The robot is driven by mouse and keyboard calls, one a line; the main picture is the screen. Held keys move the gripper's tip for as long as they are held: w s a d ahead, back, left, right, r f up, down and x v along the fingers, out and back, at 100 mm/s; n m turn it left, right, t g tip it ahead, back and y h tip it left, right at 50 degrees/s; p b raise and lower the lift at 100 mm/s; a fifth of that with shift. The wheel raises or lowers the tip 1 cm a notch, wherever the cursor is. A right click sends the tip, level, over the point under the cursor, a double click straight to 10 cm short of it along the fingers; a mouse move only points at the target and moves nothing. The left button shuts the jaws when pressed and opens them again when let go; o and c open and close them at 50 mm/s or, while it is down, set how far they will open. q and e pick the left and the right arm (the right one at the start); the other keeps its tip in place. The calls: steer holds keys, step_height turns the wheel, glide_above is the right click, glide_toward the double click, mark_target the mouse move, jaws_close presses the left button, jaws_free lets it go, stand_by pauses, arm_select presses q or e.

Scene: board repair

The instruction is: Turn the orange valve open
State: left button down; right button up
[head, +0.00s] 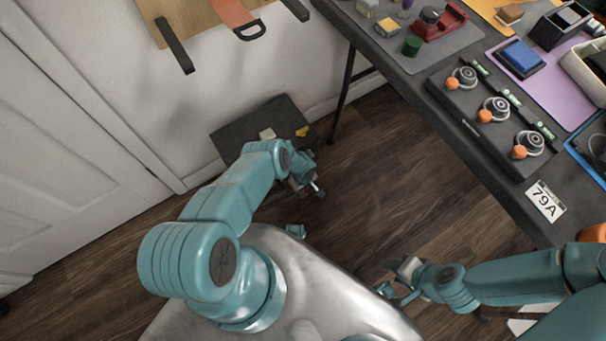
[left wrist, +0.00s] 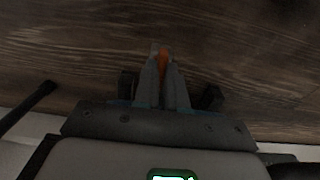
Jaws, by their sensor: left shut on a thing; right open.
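My left gripper (head: 313,187) is over the floor in the head view, beside a dark low box. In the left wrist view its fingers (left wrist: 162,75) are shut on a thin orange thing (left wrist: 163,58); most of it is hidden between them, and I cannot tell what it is. I cannot make out a thing that is clearly the orange valve. Three round grey fittings with orange knobs (head: 520,152) sit on a black panel (head: 470,122) on the table, far from both grippers. My right gripper (head: 398,282) is open and empty at the lower middle, above the floor.
The dark table (head: 400,75) fills the upper right, with a red tool (head: 440,24), a blue pad (head: 520,58) and a "79A" label (head: 546,201). A dark box (head: 232,140) stands on the floor by the white wall. The wooden floor between is clear.

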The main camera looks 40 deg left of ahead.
stand_by(0.3)
arm_select(q)
steer(key=c, duration=1.2)
jaws_free()
steer(key=shift+r, duration=0.1)
step_height(320, 180, up, 16)
steer(key=p, duration=1.2)
steer(key=shift+r, duration=0.15)
